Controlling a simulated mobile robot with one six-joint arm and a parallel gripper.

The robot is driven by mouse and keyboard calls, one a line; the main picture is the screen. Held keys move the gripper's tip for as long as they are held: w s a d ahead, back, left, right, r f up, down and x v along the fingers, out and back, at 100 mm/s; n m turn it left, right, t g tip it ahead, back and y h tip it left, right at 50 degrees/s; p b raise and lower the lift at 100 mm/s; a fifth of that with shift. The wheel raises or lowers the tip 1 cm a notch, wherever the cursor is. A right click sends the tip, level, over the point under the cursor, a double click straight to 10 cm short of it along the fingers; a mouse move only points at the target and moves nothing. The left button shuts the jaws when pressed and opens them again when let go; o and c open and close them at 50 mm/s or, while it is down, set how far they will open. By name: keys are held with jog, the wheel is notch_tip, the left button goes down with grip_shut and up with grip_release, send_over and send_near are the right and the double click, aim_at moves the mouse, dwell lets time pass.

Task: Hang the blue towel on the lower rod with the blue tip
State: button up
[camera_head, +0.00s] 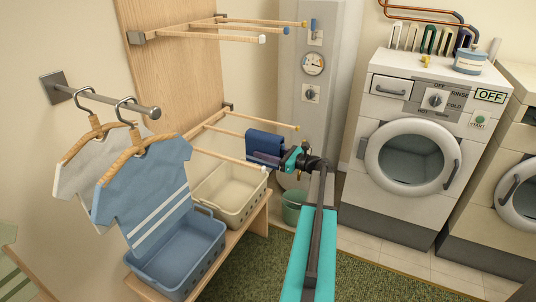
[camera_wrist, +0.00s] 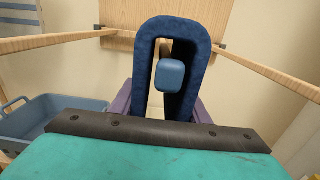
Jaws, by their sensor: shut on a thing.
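The blue towel (camera_head: 264,142) is folded over like an upside-down U, and its open loop shows in the wrist view (camera_wrist: 144,72). My gripper (camera_head: 267,159) is shut on its lower part, with purple fingers on both sides. The lower rod's blue tip (camera_wrist: 170,75) shows within the loop, below the top fold, with a gap between them. The rod behind it is mostly hidden. In the head view the towel covers the blue tip, and the middle lower rod (camera_head: 222,130) runs behind it. I cannot tell whether cloth touches the rod.
Neighbouring lower rods end in a yellow tip (camera_head: 297,128) and a white tip (camera_head: 264,169). Upper rods (camera_head: 225,36) stand above. A cream basket (camera_head: 232,217) and blue basket (camera_head: 178,275) sit below. Shirts (camera_head: 145,190) hang at left; a washer (camera_head: 400,200) stands right.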

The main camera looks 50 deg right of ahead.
jog(key=shift+w+a, duration=0.2)
jog(key=shift+w, duration=0.5)
jog(key=shift+f, duration=0.7)
jog(key=o, duration=1.2)
jog(key=shift+o, duration=0.2)
jog(key=shift+s, duration=0.15)
jog(key=v, duration=1.3)
jog(key=shift+s+b, duration=0.35)
jog(key=shift+b, duration=0.1)
